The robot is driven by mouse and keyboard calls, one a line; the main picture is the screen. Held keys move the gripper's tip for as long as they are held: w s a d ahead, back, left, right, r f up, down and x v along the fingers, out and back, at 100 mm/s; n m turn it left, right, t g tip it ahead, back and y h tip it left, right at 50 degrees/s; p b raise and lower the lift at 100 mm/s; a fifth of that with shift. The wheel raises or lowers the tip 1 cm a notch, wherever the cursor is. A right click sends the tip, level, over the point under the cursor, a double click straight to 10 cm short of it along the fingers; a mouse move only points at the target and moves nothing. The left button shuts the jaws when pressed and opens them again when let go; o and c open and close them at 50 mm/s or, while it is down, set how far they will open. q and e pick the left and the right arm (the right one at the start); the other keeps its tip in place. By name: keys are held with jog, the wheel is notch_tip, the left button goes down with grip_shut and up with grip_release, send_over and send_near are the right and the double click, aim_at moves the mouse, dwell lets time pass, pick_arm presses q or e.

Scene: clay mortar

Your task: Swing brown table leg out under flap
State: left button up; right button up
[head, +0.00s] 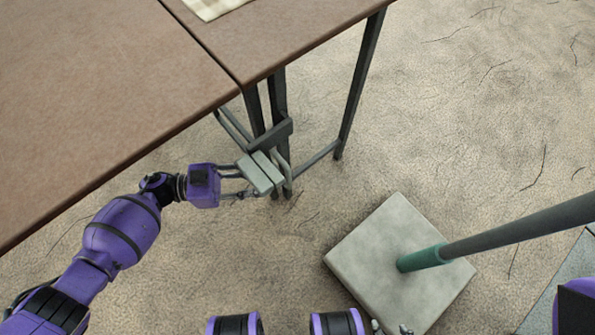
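The brown table top (105,80) fills the left, with a seam between it and a second brown panel (270,35) at top. Both panels look level. Dark grey legs (278,95) stand close together under the seam. Another dark leg (359,85) stands to the right under the panel's edge, joined to them by a low rail (317,158). I cannot tell which is the swinging leg. My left gripper (262,172) is at the lower part of the close legs, its pale pads overlapping them in view. Its grip and contact are unclear. Small parts, possibly my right gripper (391,329), show at the bottom edge.
A square pale stone base (365,250) stands on the sandy floor at the lower right. A green collar (422,258) and dark pole (525,228) slant up from it to the right. A checked cloth (215,7) lies on the upper panel. The floor at upper right is clear.

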aim_at(288, 178)
pick_arm(q)
jog(key=d, duration=0.7)
jog(key=shift+w+d+r+b, duration=0.1)
jog(key=shift+b, duration=0.3)
pick_arm(e)
jog(key=shift+s+f, duration=0.45)
jog(key=shift+s, duration=0.05)
pick_arm(q)
grip_shut()
pick_arm(e)
jog(key=shift+w, duration=0.15)
